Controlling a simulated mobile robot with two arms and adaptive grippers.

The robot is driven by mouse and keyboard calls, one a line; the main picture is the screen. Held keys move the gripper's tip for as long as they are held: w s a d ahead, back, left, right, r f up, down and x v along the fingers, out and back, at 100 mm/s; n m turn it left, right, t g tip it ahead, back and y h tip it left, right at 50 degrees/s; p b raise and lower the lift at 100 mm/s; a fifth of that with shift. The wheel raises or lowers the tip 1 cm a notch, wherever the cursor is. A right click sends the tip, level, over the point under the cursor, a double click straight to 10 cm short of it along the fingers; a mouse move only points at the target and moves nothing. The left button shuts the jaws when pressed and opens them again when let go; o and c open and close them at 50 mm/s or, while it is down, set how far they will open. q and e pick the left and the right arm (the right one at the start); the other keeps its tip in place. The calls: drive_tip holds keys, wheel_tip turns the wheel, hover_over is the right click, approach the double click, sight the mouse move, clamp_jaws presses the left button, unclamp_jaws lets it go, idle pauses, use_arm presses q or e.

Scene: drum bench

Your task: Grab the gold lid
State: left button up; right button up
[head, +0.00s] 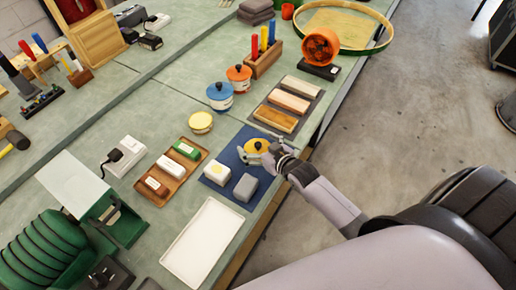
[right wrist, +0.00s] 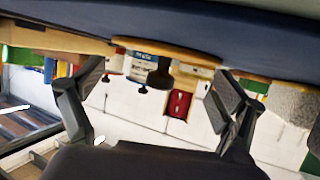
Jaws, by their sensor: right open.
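The gold lid (head: 255,146), a round yellow disc with a dark knob, lies on the blue mat (head: 217,171). My right gripper (head: 264,150) is at the lid, on its right side, and hides part of it. In the right wrist view, which looks upside down, the lid (right wrist: 190,53) shows edge-on with its dark knob (right wrist: 160,76). The open fingers (right wrist: 158,85) stand to either side of the knob, with visible gaps. I cannot tell whether they touch the lid. My left gripper is not in view.
A white block (head: 217,172) and a grey block (head: 245,187) sit close by on the mat. A block tray (head: 289,103) is beyond; a white tray (head: 202,243) is in front.

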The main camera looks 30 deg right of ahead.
drive_tip(key=c, duration=1.6)
drive_tip(key=shift+o, duration=0.2)
